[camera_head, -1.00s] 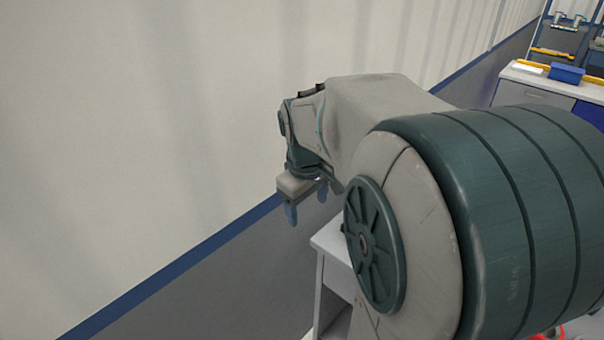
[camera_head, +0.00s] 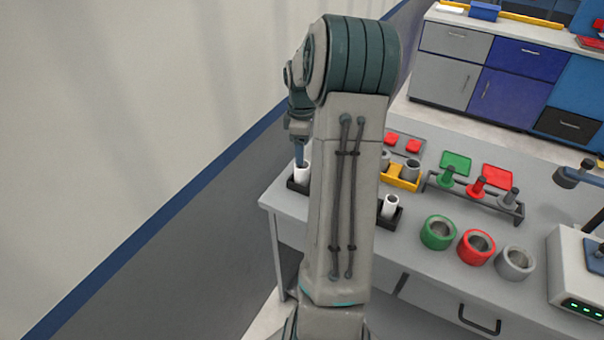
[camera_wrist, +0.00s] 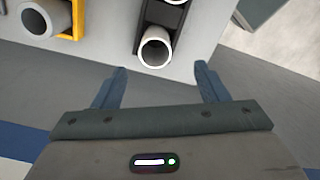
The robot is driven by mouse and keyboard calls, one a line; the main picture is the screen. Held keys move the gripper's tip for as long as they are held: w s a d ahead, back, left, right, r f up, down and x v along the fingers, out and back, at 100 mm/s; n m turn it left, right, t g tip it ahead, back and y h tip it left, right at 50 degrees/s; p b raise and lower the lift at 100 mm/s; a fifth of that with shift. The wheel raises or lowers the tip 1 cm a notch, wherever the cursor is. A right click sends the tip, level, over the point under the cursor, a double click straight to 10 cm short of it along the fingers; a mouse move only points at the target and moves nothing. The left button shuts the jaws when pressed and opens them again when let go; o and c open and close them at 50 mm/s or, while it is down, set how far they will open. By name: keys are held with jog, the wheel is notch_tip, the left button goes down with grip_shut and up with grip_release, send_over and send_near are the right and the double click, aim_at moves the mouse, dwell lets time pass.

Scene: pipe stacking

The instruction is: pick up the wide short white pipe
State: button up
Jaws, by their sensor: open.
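The wide short white pipe (camera_head: 302,174) stands upright in a black holder at the table's left end in the head view. In the wrist view its open round end (camera_wrist: 155,52) faces me, just ahead of the gap between my fingers. My gripper (camera_wrist: 160,88) is open and empty, with one blue finger on each side of that gap. In the head view a finger of my gripper (camera_head: 299,152) shows right above the pipe. My arm hides the rest of the gripper. A narrower white pipe (camera_head: 390,206) stands in a black holder to the right of my arm.
A yellow holder (camera_head: 403,183) with grey pipes is behind my arm; one grey pipe (camera_wrist: 42,18) is at the wrist view's upper left. Green (camera_head: 438,233), red (camera_head: 476,247) and grey (camera_head: 515,262) rings lie at the right. The wall (camera_head: 130,150) is close on the left.

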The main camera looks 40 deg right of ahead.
jog(key=f, duration=0.5)
jog(key=f+p, duration=0.1)
jog(key=f, duration=0.2)
jog(key=shift+w+d, duration=0.25)
jog(key=shift+w, duration=0.05)
jog(key=c, duration=1.1)
